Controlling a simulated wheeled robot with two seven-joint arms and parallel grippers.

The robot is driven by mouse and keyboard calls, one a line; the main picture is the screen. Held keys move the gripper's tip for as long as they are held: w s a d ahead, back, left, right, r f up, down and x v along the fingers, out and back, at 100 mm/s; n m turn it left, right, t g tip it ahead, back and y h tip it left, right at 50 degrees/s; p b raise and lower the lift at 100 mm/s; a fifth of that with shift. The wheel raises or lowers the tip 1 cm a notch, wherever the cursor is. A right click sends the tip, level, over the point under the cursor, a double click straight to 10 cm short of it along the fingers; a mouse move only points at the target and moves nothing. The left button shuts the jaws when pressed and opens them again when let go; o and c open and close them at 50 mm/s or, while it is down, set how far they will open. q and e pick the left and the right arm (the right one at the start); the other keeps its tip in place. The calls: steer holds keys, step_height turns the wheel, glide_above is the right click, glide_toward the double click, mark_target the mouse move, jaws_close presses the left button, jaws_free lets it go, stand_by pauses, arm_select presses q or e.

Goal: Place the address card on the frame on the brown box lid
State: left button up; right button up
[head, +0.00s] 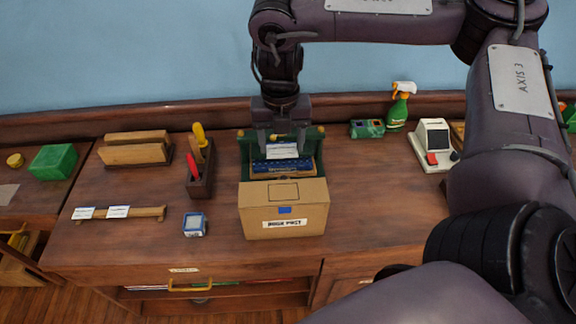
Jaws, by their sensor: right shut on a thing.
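The brown box (283,222) stands closed near the front of the desk, with a "BOOK POST" label on its front. A thin dark outlined frame (284,191) is on its lid, and a small blue patch sits at the lid's front edge. My right gripper (282,142) points down behind the box and is shut on a white card (283,151), which looks like the address card. The card is behind and apart from the lid frame; its height is hard to tell. My left gripper is out of view.
A green holder (247,148) with a blue patterned item (282,165) stands behind the box. A spray bottle (398,110) and card machine (433,145) are right.

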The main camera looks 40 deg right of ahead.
mark_target(283, 150)
step_height(283, 150, down, 12)
steer(key=b, duration=0.3)
steer(key=shift+r, duration=0.25)
steer(key=shift+d+f+b, duration=0.1)
steer(key=shift+f+b, duration=0.45)
steer(key=shift+f, duration=1.25)
steer(key=shift+s+f, duration=0.1)
steer(key=shift+f, duration=0.05)
steer(key=o, duration=0.9)
steer(key=shift+r, duration=0.75)
step_height(283, 150, up, 11)
steer(key=p, duration=0.3)
